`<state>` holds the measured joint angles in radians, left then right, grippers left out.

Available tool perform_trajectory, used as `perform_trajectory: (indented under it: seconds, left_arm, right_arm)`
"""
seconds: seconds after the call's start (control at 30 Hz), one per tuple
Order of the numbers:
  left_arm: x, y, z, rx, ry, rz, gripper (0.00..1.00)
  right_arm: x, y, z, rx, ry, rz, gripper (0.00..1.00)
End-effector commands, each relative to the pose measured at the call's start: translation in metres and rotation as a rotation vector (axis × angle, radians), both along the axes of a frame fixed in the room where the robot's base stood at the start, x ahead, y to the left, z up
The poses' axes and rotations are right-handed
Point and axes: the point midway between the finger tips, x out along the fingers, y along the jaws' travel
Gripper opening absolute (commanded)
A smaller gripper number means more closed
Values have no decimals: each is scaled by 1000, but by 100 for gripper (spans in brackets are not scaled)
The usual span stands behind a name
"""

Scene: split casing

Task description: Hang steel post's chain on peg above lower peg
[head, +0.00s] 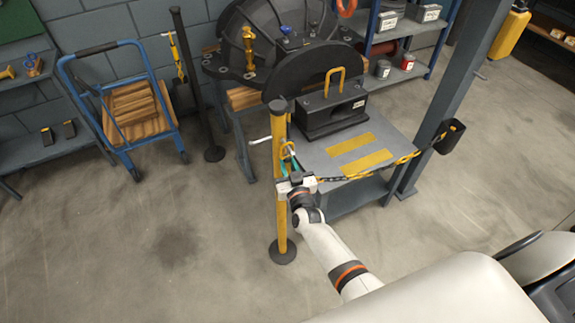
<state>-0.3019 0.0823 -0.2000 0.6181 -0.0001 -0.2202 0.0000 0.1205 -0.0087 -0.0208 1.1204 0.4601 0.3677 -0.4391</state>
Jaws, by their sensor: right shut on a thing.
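The steel post (431,100) is the grey-blue upright at the right. A black and yellow chain (385,164) runs from a dark box on that post leftward to my right gripper (291,174). The gripper is shut at the chain's near end, close against the yellow post (280,215). The exact grip is too small to see. A yellow hook-like piece (287,147) and a green strip show just above the gripper. A pale peg (259,140) sticks out left from the yellow post's upper part. I cannot make out other pegs there. My left gripper is out of view.
A grey bench (390,135) with yellow strips and a black block (335,110) stands behind the chain. A large dark round casing (285,45) is behind it. A blue cart (125,110) and black post (191,90) stand left. The left floor is clear.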

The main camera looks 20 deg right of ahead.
Motion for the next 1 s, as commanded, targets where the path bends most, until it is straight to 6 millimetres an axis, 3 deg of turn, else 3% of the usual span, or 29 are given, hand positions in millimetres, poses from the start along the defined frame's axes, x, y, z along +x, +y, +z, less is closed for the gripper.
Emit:
perform_trajectory:
  seconds: [0.3, 0.33, 0.47, 0.77, 1.0]
  left_arm:
    - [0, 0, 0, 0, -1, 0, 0]
    - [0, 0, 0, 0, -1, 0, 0]
    - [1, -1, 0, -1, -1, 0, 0]
    - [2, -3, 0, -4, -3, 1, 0]
    - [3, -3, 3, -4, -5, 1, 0]
  right_arm:
    - [0, 0, 1, 0, -1, 0, 0]
    - [0, 0, 1, 0, -1, 0, 25]
    - [0, 0, 1, 0, -1, 0, 46]
    - [-1, 0, -1, 0, 1, 0, 47]
    - [-32, 5, -1, 0, 2, -1, 47]
